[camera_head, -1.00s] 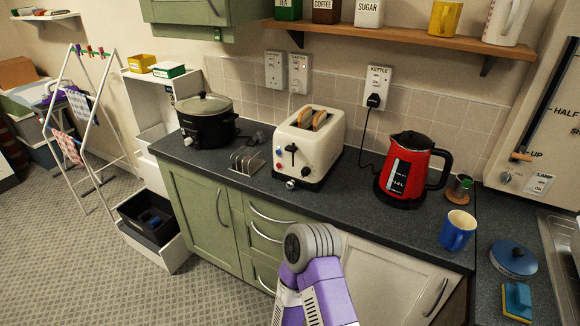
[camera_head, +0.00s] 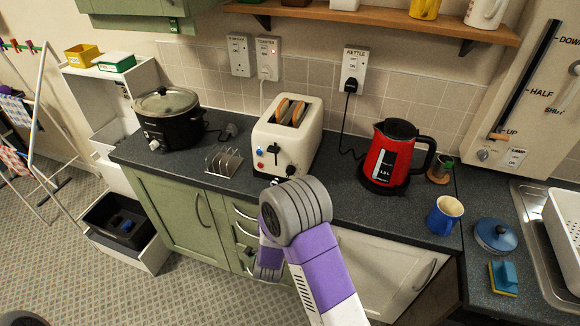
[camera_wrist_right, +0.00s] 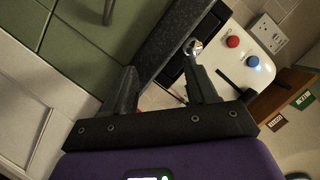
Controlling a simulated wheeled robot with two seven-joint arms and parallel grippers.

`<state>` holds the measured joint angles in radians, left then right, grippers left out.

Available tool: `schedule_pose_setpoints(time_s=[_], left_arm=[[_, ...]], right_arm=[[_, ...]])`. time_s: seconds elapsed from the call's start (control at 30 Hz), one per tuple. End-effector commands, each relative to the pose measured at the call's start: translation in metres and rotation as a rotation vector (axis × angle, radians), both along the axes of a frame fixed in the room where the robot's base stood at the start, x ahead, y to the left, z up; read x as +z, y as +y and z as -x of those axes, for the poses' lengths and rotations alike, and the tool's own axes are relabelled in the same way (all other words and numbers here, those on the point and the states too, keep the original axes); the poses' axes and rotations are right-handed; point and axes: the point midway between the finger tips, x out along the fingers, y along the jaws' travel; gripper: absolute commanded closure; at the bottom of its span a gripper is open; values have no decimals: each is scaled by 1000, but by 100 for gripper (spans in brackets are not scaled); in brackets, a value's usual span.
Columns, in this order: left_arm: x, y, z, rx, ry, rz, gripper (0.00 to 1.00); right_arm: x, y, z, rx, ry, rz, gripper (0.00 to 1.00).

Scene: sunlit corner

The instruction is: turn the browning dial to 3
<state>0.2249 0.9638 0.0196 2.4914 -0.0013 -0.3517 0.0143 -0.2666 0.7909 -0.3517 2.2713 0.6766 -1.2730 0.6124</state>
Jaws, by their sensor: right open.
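The cream toaster (camera_head: 303,137) stands on the dark worktop with toast in its slots. It also shows in the right wrist view (camera_wrist_right: 258,78), turned on its side. My left gripper is not in view.
A toast rack (camera_head: 224,161) and black slow cooker (camera_head: 167,122) stand left of the toaster. A red kettle (camera_head: 392,157) and blue mug (camera_head: 444,215) stand to the right. The worktop edge and green cupboards (camera_head: 170,212) lie below. A shelf (camera_head: 400,22) runs above.

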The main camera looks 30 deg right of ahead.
Motion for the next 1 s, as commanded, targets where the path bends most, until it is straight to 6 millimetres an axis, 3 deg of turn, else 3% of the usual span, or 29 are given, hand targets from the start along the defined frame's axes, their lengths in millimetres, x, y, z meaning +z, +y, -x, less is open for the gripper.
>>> schedule_pose_setpoints(time_s=[0.03,0.1,0.23,0.7,1.0], left_arm=[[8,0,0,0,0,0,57],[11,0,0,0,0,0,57],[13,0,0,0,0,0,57],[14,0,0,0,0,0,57],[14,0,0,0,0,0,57]], right_arm=[[32,-6,-4,-49,-95,14,43],[60,-13,-5,-103,-196,28,43],[87,-21,-5,-158,-298,42,43],[90,-66,-49,-167,-315,46,43],[90,-74,-58,-165,-313,45,43]])
